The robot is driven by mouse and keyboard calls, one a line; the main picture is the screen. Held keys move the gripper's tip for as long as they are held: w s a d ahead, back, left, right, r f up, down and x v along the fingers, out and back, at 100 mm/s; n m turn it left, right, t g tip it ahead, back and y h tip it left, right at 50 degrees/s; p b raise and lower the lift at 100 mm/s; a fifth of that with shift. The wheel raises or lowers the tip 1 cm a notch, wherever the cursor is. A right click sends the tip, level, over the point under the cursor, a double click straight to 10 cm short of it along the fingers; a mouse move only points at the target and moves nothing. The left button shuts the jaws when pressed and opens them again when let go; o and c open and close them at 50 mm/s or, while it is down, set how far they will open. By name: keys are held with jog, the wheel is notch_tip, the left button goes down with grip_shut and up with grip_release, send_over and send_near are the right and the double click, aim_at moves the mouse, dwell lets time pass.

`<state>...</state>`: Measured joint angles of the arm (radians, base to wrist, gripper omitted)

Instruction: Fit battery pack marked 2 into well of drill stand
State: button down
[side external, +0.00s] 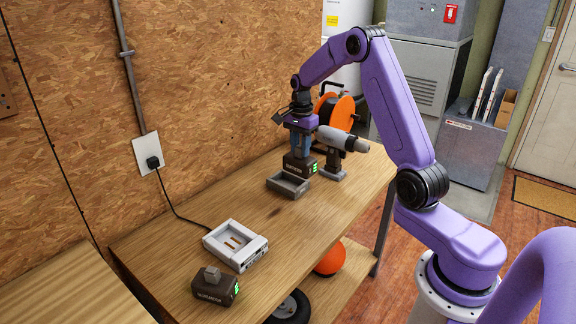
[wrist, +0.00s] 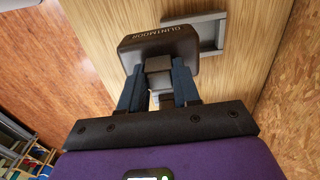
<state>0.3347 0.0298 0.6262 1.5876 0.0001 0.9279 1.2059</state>
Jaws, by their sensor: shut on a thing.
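My gripper (side external: 299,148) is shut on a dark battery pack (side external: 299,165) with green lights on its side. In the wrist view my gripper (wrist: 158,72) grips the raised block on top of the pack (wrist: 150,42), whose maker's lettering shows. I cannot read a number on it. The well of the drill stand, a shallow grey open tray (side external: 288,188), is in front of the held pack on the bench. In the wrist view its rim (wrist: 221,32) lies just beyond the pack, partly hidden by it. The pack appears beside the well, at or just above bench height.
A grey drill (side external: 343,142) stands right of the held pack, close by. An orange cable reel (side external: 337,112) is behind. A pale charger (side external: 236,246) and another dark battery pack (side external: 215,286) are at the near end. The wooden bench (side external: 200,224) is clear between.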

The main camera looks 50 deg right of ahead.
aim_at(288, 155)
jog(key=shift+w+d+f, duration=0.4)
jog(key=shift+w+f, duration=0.75)
jog(key=shift+f, duration=0.5)
jog(key=shift+w+d+f, duration=0.45)
jog(key=shift+w+f, duration=0.7)
jog(key=shift+f, duration=0.5)
jog(key=shift+w+d+f, duration=0.4)
jog(key=shift+w+f, duration=0.75)
jog(key=shift+f, duration=0.5)
jog(key=c, duration=0.8)
grip_release()
jog(key=shift+f, duration=0.2)
jog(key=shift+r, duration=0.15)
